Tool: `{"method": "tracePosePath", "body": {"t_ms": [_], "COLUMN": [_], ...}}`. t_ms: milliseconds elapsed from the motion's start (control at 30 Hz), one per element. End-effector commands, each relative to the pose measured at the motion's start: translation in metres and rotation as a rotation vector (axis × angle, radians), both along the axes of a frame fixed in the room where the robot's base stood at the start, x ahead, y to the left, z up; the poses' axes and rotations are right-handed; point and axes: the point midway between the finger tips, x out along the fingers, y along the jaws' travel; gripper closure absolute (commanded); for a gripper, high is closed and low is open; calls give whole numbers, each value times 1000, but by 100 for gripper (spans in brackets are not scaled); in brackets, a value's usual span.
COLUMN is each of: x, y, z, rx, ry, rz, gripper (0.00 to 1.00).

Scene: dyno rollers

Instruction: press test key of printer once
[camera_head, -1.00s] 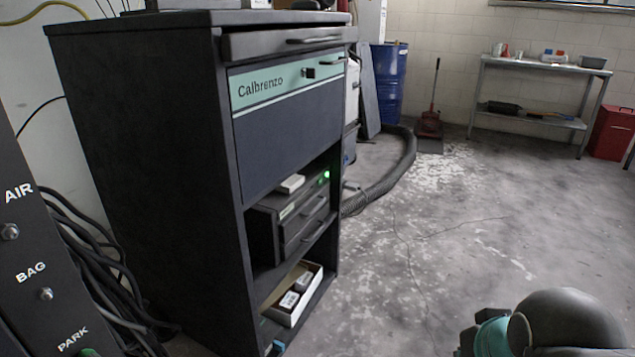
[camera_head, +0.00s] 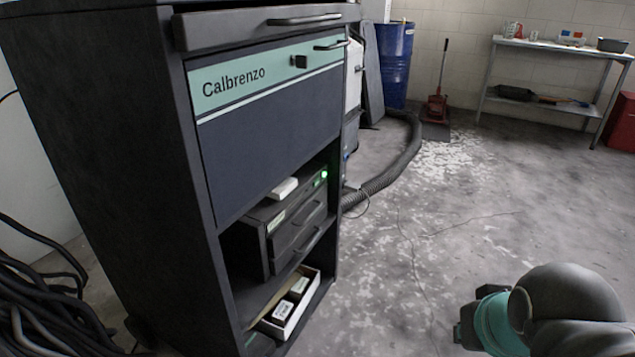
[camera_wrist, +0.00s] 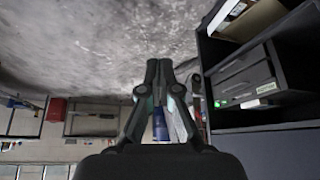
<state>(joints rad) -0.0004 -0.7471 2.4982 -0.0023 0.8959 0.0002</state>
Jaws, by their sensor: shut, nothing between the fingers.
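The printer (camera_head: 292,232) is a dark box on the middle shelf of the black Calbrenzo cabinet (camera_head: 105,170). A green light glows at its upper right corner, and a white item lies on its top. I cannot make out the test key. The printer also shows upside down at the right of the wrist view (camera_wrist: 245,80). My gripper (camera_wrist: 158,66) is shut and empty in the wrist view, pointing over the floor beside the cabinet, apart from the printer.
An open carton (camera_head: 290,305) with small boxes sits on the lower shelf. Dark cables (camera_head: 45,290) lie left of the cabinet. A thick hose (camera_head: 395,165) runs along the floor behind it, near a blue drum (camera_head: 394,65). The floor at right is clear.

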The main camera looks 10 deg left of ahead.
Motion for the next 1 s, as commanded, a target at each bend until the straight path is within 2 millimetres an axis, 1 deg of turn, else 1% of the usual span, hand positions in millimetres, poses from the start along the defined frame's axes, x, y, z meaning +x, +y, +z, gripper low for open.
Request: {"method": "tracePosePath", "body": {"t_ms": [67, 167, 267, 300, 367, 400, 467, 500, 567, 600, 667, 700, 767, 800, 867, 900, 1000], "x": [9, 34, 75, 94, 125, 145, 175, 194, 224, 243, 271, 289, 316, 333, 358, 373, 408], "y": [-1, -4, -7, -7, -7, -5, -2, 1, 7, 12, 21, 28, 39, 48, 62, 72, 98], "z": [1, 3, 7, 9, 11, 12, 13, 13, 12, 10, 7, 3, -2, -7, -16, -23, -42], "rx": [-9, -38, -83, -103, -133, -151, -176, -191, -212, -224, -240, -248, -259, -263, -267, -267, -260], "ry": [-12, -46, -109, -139, -186, -217, -265, -296, -343, -374, -421, -452, -497, -528, -572, -602, -673], "rz": [4, 16, 41, 55, 80, 99, 129, 150, 185, 210, 252, 280, 325, 356, 406, 439, 524], "gripper": [100, 100, 100, 100, 100, 100, 100, 100, 100, 100, 100, 100, 100, 100, 100, 100, 100]}}
